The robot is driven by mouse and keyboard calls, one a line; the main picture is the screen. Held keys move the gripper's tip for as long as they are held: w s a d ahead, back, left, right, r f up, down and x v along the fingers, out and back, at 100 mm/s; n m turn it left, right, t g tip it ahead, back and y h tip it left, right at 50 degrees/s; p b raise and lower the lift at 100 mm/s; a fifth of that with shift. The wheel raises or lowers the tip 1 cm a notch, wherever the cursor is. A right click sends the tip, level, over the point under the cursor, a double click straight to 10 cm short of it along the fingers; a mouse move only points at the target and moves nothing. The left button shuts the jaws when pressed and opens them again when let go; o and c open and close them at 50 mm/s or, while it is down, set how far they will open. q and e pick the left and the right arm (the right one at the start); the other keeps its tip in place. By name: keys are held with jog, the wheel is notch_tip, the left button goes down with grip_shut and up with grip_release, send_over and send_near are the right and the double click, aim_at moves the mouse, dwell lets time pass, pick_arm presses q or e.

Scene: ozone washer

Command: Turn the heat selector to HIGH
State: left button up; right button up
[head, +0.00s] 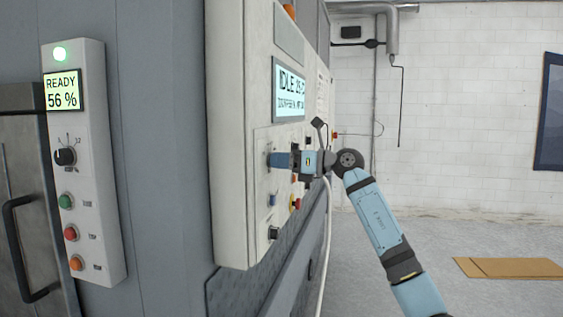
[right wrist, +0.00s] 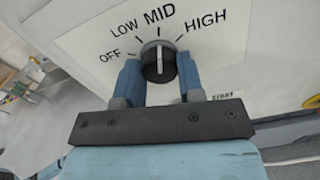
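The heat selector (right wrist: 158,62) is a round black knob with a white pointer line, on a white panel marked OFF, LOW, MID and HIGH. Its pointer stands nearly straight up, towards MID. My right gripper (right wrist: 159,70) has one blue finger on each side of the knob, with no clear gap between fingers and knob. In the head view my right gripper (head: 272,160) reaches the panel from the right and hides the knob. My left gripper is in no view.
A display reading IDLE (head: 289,90) is above the gripper. Other buttons and knobs (head: 274,233) lie below it on the same panel. At left is a narrow box with a READY 56 % display (head: 62,90). The floor (head: 490,230) to the right is mostly clear, with flat cardboard (head: 508,268).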

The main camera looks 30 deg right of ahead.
jog(key=shift+m, duration=0.3)
jog(key=m+p, duration=0.7)
jog(key=shift+m+p, duration=0.3)
jog(key=shift+p, duration=0.05)
dwell(0.5)
jog(key=o, duration=0.9)
